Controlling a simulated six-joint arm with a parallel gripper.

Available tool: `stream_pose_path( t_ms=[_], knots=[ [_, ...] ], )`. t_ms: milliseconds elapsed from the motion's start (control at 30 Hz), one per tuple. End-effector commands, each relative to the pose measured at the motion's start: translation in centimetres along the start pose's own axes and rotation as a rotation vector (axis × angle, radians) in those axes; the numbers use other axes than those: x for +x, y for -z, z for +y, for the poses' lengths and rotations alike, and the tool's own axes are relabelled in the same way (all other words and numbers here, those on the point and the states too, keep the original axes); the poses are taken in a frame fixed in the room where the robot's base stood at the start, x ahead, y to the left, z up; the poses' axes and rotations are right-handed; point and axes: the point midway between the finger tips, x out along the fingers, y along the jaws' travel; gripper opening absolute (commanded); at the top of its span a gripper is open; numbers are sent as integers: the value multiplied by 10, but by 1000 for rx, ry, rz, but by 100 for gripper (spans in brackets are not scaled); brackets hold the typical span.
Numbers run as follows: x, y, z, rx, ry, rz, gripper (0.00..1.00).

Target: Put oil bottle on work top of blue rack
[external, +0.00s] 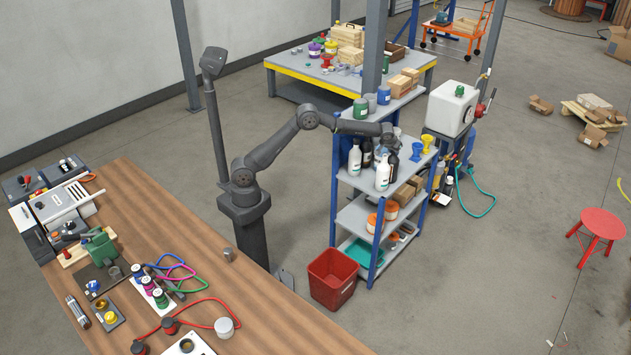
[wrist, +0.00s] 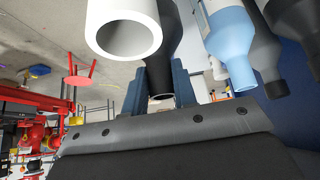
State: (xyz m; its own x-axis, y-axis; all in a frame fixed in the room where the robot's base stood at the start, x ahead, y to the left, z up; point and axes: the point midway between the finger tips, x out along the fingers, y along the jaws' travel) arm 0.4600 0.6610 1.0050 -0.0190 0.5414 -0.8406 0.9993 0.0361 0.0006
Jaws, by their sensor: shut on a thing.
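The blue rack (external: 333,195) has grey shelves, and its work top (external: 354,182) carries several bottles. My gripper (external: 389,141) is over this level, at the necks of the bottles. In the wrist view my gripper (wrist: 159,90) is shut on the neck of a dark bottle (wrist: 161,72), which I take to be the oil bottle. It seems to be the dark bottle (external: 392,166) below my gripper in the external view. I cannot tell whether its base touches the shelf.
Another white bottle (external: 354,158) stands to the left. Blue (wrist: 232,48) and dark (wrist: 268,65) bottles crowd the right. A yellow funnel (external: 427,141) is at the right.

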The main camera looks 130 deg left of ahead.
Motion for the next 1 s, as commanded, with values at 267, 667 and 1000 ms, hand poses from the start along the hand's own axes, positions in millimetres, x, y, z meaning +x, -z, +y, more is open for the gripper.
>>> stream_pose_path(
  t_ms=[267, 667, 1000],
  knots=[
    [2, -2, 0, 0, 0, 0, 47],
    [-12, 1, 1, -1, -2, 2, 47],
    [-82, 1, 1, 0, -2, 2, 47]
  ],
)
